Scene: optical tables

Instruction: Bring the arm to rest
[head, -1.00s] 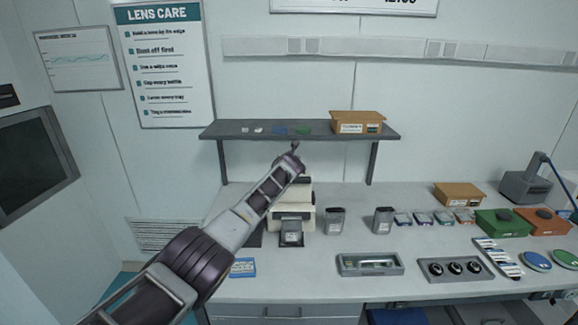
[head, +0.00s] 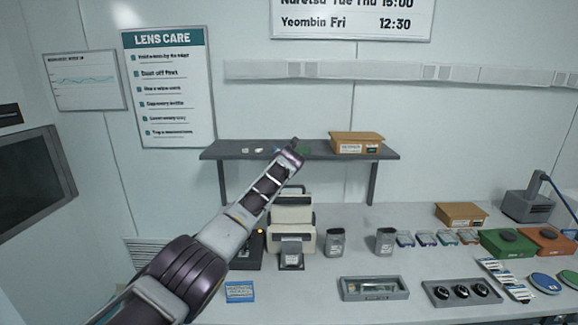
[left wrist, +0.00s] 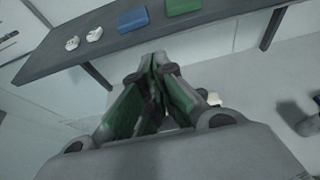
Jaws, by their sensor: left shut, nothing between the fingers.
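My left arm comes in from the lower left in the head view. My left gripper (head: 294,144) is at its far end, in front of the shelf (head: 225,150). In the left wrist view my left gripper (left wrist: 156,62) is shut and empty, its fingertips together just below the front edge of the shelf (left wrist: 110,45). I cannot tell whether it touches the shelf. My right gripper is in neither view.
On the shelf are a blue item (left wrist: 133,19), a green item (left wrist: 183,6), two small white items and a cardboard box (head: 356,143). Below, the bench (head: 300,300) holds a cream device (head: 293,215), jars, a grey tray (head: 374,290) and bins at right.

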